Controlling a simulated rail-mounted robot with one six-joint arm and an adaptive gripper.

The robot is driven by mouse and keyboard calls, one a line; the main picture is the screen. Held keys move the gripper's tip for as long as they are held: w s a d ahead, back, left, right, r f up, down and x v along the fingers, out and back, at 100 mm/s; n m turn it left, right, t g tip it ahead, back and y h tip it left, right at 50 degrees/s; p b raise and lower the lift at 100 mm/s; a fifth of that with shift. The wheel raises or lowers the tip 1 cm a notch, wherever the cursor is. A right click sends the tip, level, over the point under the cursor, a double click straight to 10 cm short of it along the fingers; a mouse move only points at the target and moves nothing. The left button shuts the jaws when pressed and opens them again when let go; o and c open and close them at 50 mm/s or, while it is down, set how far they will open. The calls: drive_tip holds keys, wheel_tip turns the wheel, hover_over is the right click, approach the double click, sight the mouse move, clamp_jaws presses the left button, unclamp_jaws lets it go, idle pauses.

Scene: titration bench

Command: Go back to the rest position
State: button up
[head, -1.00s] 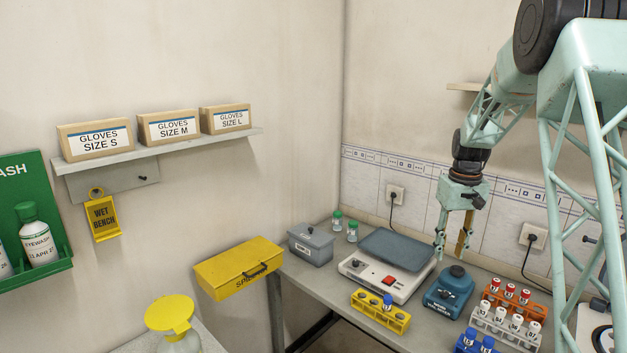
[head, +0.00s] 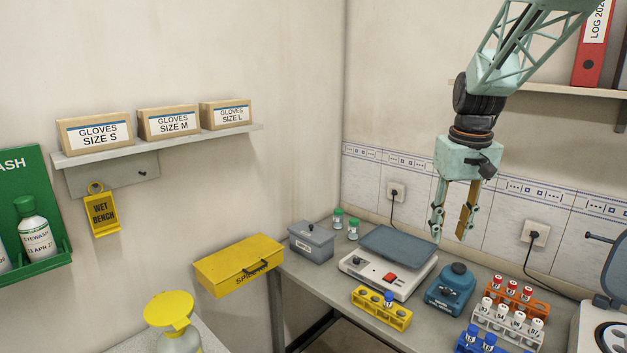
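My gripper (head: 451,237) hangs from my arm at the right of the head view, fingers pointing down. Its two fingers are apart, with nothing seen between them. In the picture the fingertips overlap the wall tiles just above the blue vortex-like device (head: 451,291) and the right edge of the balance (head: 390,275). It appears to be in the air, touching nothing.
Below stand a yellow rack (head: 381,309) with one blue-capped tube, an orange rack (head: 536,306) with red caps, a white rack (head: 506,328) and a blue rack (head: 480,345). A shelf with binders (head: 591,45) is upper right.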

drive_tip(key=s+a+r+b, duration=0.1)
drive_tip(key=s+a+r, duration=0.15)
drive_tip(key=s, duration=0.45)
drive_tip(key=s+a+r+t, duration=0.1)
drive_tip(key=s+a+r, duration=0.15)
drive_tip(key=s, duration=0.55)
drive_tip(key=s+a+r+b, duration=0.1)
drive_tip(key=s+a+r, duration=0.1)
drive_tip(key=s+a, duration=0.35)
drive_tip(key=s+a+f+b, duration=0.1)
drive_tip(key=s+f, duration=0.1)
drive_tip(key=s, duration=0.9)
drive_tip(key=s+a+f+t+b, duration=0.1)
drive_tip(key=s+f, duration=0.1)
drive_tip(key=s, duration=1)
drive_tip(key=shift+a+f+t, duration=0.2)
drive_tip(key=shift+t, duration=0.1)
